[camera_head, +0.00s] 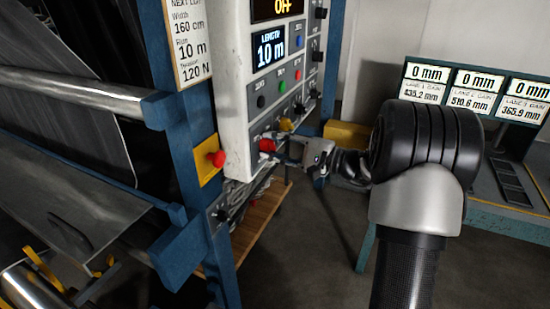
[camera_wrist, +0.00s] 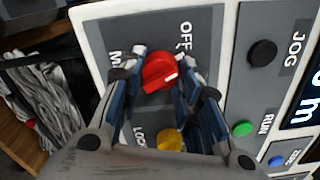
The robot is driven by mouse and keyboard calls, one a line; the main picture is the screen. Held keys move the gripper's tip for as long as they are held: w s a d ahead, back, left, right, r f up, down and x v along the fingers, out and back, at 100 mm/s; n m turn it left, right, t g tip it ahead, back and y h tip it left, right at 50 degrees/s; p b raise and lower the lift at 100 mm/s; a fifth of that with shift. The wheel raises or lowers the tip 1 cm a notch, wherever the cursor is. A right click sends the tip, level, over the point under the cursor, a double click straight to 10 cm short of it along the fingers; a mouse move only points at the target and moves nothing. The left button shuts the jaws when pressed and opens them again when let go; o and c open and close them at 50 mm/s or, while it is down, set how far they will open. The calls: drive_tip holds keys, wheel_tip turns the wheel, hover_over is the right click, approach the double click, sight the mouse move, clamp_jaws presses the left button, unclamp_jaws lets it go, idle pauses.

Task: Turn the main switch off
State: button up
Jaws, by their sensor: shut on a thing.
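The main switch is a round red knob (camera_wrist: 158,68) with a short white mark, on a grey plate of the control panel. In the wrist view its white mark points to the lower right, and the "OFF" lettering is at the upper right. My gripper (camera_wrist: 165,70) has a finger on each side of the red knob and is shut on it. In the head view my gripper (camera_head: 281,147) reaches the panel from the right at the red knob (camera_head: 267,145).
A yellow knob (camera_wrist: 169,140) sits close to the red one, near "LOCK" lettering. Black, green and blue buttons are beside them. A red mushroom button (camera_head: 216,158) on a yellow box is left of the panel. A desk with several readouts (camera_head: 470,88) stands right.

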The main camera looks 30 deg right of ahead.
drive_tip(key=shift+n+b, duration=0.5)
drive_tip(key=shift+n, duration=1.4)
drive_tip(key=o, duration=1)
drive_tip(key=shift+o, duration=0.2)
drive_tip(key=v, duration=1.2)
